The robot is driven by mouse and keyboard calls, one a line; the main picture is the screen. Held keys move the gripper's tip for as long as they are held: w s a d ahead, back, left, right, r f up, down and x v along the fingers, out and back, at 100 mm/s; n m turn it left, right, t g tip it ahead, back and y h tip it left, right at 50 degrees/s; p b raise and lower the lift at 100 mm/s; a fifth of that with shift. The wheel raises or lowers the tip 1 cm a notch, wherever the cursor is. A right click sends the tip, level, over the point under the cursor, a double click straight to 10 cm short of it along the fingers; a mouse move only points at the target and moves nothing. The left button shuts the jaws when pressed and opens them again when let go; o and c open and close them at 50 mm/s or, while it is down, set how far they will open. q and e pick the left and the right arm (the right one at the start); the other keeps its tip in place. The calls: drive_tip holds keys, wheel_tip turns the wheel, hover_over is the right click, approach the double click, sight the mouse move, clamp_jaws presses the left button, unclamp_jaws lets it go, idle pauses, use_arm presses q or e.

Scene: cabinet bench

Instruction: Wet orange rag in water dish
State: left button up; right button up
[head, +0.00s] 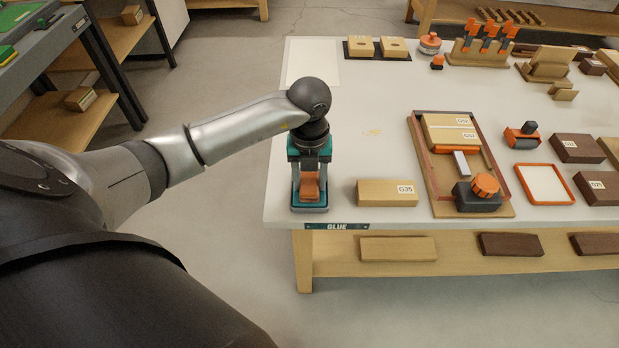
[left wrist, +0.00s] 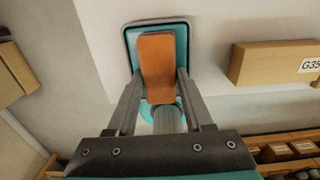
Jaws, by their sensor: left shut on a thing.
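The orange rag (head: 309,184) is a small folded strip, held between the fingers of my left gripper (head: 310,194). The water dish (head: 309,209) is a small grey dish with a teal inside at the table's front left corner. The rag's lower end is over or inside the dish; I cannot tell whether it touches the water. In the left wrist view the rag (left wrist: 158,68) hangs between the two fingers (left wrist: 156,100) and covers much of the dish (left wrist: 186,48). My right gripper is not in view.
A wooden block labelled G35 (head: 387,193) lies just right of the dish. A wooden tray (head: 419,158) with blocks and an orange-knobbed tool stands further right. The table's front edge (head: 283,223) is close to the dish. The table behind my gripper is mostly clear.

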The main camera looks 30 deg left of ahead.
use_arm(q)
drive_tip(key=shift+f, duration=0.1)
wheel_tip(320, 180, up, 7)
drive_tip(key=p, duration=0.6)
idle(0.3)
